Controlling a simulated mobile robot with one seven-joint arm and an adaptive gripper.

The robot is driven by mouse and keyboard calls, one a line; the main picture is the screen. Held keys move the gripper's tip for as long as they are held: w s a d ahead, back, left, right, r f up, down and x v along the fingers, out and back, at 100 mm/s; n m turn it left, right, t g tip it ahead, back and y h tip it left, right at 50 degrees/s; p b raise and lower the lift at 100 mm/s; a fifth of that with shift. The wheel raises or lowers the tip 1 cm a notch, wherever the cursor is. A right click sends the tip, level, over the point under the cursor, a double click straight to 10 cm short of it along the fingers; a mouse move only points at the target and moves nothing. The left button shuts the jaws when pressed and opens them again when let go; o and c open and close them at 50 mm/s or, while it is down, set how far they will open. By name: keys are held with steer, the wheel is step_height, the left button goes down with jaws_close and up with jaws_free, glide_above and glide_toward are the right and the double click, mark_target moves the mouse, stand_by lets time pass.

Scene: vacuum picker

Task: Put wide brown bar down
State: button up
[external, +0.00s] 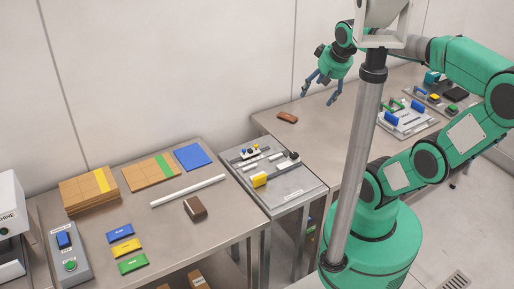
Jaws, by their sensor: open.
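A flat brown bar (287,118) lies on the right-hand steel table, near its back left corner. A second, thicker brown block (195,208) lies on the left-hand table, right of the coloured packets; I cannot tell for certain which of the two is the wide brown bar. My gripper (318,99) is open, with its blue-grey fingers apart and nothing seen between them. It hangs above the right-hand table, up and to the right of the flat bar and apart from it.
The left-hand table (215,234) holds cartons (88,190), a blue sheet (192,157), a white rod (188,190) and coloured packets (127,247). A low fixture (292,190) stands between the tables. Devices (407,118) fill the right end; table around the flat bar is clear.

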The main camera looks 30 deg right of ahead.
steer(key=shift+s+a+f+n, duration=0.1)
steer(key=shift+s+f+n, duration=0.25)
steer(key=shift+s, duration=0.35)
steer(key=shift+s+a+f+n, duration=0.2)
steer(key=shift+s+n, duration=0.25)
steer(key=shift+s, duration=0.2)
steer(key=shift+s+a+f+n, duration=0.1)
steer(key=shift+s+f+n, duration=0.25)
steer(key=shift+s, duration=0.35)
steer(key=shift+r, duration=0.1)
